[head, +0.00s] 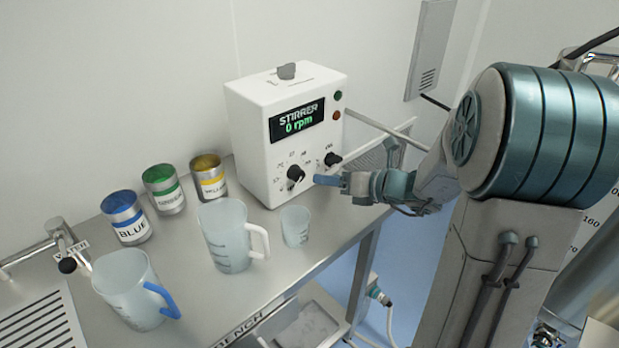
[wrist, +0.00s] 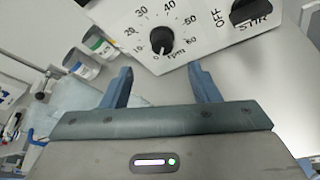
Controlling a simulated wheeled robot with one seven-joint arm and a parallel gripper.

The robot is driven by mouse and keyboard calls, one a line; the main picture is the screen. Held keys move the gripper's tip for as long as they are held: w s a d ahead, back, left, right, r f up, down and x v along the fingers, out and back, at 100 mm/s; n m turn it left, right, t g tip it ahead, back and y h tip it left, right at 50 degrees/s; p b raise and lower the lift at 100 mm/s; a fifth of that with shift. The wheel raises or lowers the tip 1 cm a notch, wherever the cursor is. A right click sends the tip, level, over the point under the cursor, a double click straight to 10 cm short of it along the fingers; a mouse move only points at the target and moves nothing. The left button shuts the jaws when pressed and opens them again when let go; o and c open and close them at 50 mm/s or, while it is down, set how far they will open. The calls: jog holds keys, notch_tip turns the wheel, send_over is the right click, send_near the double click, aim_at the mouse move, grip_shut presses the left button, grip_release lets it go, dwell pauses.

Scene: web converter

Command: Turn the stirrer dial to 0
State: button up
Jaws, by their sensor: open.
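The white stirrer box (head: 255,150) stands on the bench, and its green display (head: 297,119) reads "STIRRER 0 rpm". The black stirrer dial (head: 295,174) is low on its front face; in the wrist view the dial (wrist: 163,41) sits within a printed rpm scale.
A second black knob (head: 333,159), marked OFF and STIR in the wrist view (wrist: 250,12), is close to the right. A small cup (head: 296,227), a clear jug (head: 225,238) and a blue-handled jug (head: 130,290) stand on the bench. Paint tins (head: 125,218) line the wall.

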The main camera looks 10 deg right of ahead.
jog(key=v, duration=0.4)
dwell(0.4)
jog(key=s+a+f+n+g+h, duration=0.1)
jog(key=s+a+n+g, duration=0.2)
jog(key=s+n, duration=0.4)
jog(key=s+a+n+g+h, duration=0.1)
jog(key=s+a+n+g, duration=0.25)
jog(key=s+n, duration=0.35)
jog(key=s+d+n+h, duration=0.6)
jog(key=d+n+h, duration=0.1)
jog(key=n, duration=1.1)
jog(key=shift+s+d+n+h, duration=0.2)
jog(key=shift+s+n+h, duration=0.1)
jog(key=shift+h, duration=0.3)
